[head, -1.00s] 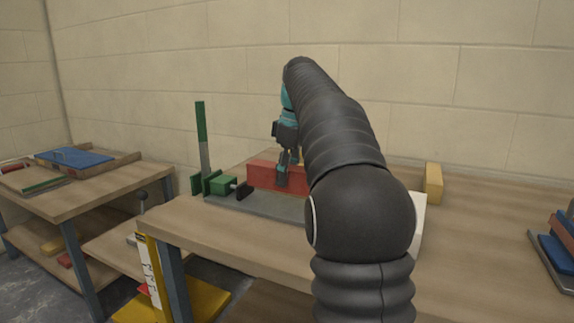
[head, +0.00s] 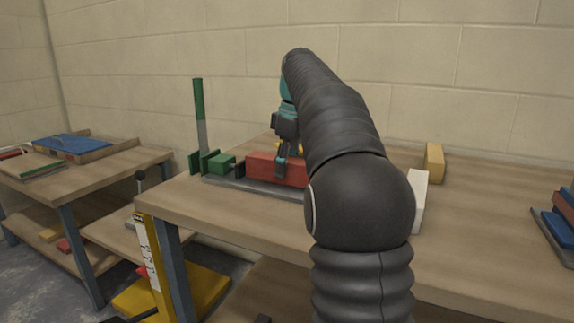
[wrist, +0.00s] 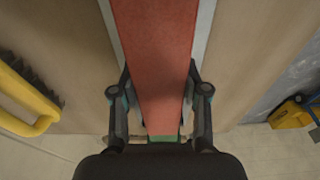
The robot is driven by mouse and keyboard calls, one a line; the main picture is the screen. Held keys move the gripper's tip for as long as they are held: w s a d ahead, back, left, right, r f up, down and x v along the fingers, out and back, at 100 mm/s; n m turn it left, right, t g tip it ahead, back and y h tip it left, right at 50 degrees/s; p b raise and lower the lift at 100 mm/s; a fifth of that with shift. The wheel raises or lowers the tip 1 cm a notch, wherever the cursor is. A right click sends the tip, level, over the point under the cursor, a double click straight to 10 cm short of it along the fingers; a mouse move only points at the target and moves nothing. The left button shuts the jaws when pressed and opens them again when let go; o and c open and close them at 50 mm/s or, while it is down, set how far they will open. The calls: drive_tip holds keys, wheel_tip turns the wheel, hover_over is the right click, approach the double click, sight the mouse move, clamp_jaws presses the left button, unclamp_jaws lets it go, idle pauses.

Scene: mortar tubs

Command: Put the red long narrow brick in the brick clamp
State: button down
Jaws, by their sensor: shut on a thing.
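The red long narrow brick (head: 262,168) is low over or on the grey base (head: 235,186) of the brick clamp, to the right of its green jaw parts (head: 212,163). I cannot tell whether it touches the base. The clamp's upright lever (head: 199,115) has a green grip. My gripper (head: 287,172) is shut on the brick, with a finger on each side. In the wrist view the brick (wrist: 160,45) runs lengthwise between my gripper's fingers (wrist: 160,85), with grey strips beside it and a green part below. My arm hides the clamp's right end.
A white block (head: 419,202) and a yellow block (head: 434,162) stand to the right on the bench (head: 475,230). Bare bench lies beyond them. A blue-and-red stack (head: 560,230) is at the far right. A yellow handle (wrist: 40,122) lies beside the clamp in the wrist view.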

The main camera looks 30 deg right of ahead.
drive_tip(key=shift+f, duration=0.35)
drive_tip(key=c, duration=0.5)
unclamp_jaws()
drive_tip(key=shift+f+b, duration=0.1)
drive_tip(key=shift+b, duration=0.2)
drive_tip(key=shift+s+d+r, duration=0.1)
drive_tip(key=shift+s+r, duration=0.05)
drive_tip(key=shift+r, duration=1.1)
drive_tip(key=shift+s+d+r, duration=0.1)
drive_tip(key=shift+d+r, duration=0.05)
drive_tip(key=shift+r, duration=1.15)
drive_tip(key=shift+s+d+r, duration=0.1)
drive_tip(key=shift+s+r, duration=0.05)
drive_tip(key=shift+r, duration=1.1)
